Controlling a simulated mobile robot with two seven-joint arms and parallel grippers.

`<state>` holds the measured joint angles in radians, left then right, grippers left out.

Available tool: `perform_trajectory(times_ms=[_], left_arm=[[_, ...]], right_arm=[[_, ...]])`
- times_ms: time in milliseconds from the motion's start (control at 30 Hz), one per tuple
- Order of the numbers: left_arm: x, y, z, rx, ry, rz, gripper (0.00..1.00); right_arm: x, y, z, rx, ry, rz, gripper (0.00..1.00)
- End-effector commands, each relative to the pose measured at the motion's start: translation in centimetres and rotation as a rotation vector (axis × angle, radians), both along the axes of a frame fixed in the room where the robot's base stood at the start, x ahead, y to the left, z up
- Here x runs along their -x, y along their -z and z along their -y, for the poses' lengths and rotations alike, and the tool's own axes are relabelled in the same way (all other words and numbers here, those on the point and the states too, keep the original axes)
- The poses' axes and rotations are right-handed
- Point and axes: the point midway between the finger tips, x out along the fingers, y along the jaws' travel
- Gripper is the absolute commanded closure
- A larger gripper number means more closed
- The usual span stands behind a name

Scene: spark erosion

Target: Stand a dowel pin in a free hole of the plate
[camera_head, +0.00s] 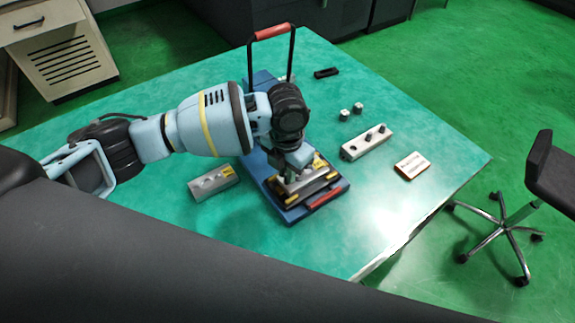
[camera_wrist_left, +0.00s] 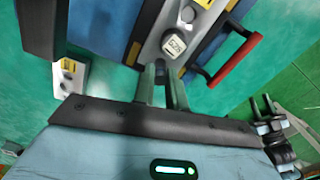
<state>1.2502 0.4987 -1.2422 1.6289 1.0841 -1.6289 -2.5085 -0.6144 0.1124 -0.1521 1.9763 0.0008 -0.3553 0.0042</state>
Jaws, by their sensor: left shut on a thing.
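The metal plate (camera_head: 318,183) lies on a blue base with a dark border and yellow tags, near the middle of the table in the head view. It also shows in the left wrist view (camera_wrist_left: 197,32), with a pale square-topped piece (camera_wrist_left: 173,45) on it. My left gripper (camera_head: 289,178) is over the plate, pointing down. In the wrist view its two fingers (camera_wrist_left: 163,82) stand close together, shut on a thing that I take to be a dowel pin. That pin is too small and hidden to make out. My right gripper is not in view.
A pale block with holes (camera_head: 208,185) lies left of the base. A block with black knobs (camera_head: 352,152), two small cubes (camera_head: 344,115), a card (camera_head: 412,165) and a black piece (camera_head: 326,72) lie to the right. A red-gripped handle (camera_head: 272,32) rises behind. The table's front is clear.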

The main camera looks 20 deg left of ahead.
Motion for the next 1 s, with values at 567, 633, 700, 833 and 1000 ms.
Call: perform_trajectory(times_ms=[567,633,700,833,1000], left_arm=[[-0.01,0.23,0.03,0.0,0.0,0.0,1.0],[-0.01,0.33,0.03,0.0,0.0,0.0,1.0],[-0.01,0.42,0.03,0.0,0.0,0.0,1.0],[-0.02,0.47,0.03,0.0,0.0,0.001,0.79],[-0.01,0.46,0.03,0.0,0.0,0.001,0.61]], right_arm=[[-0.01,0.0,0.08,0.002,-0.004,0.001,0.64],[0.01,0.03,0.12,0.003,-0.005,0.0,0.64],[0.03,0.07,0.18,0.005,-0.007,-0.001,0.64],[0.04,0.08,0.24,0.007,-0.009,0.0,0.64],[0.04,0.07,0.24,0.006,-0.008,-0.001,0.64]])
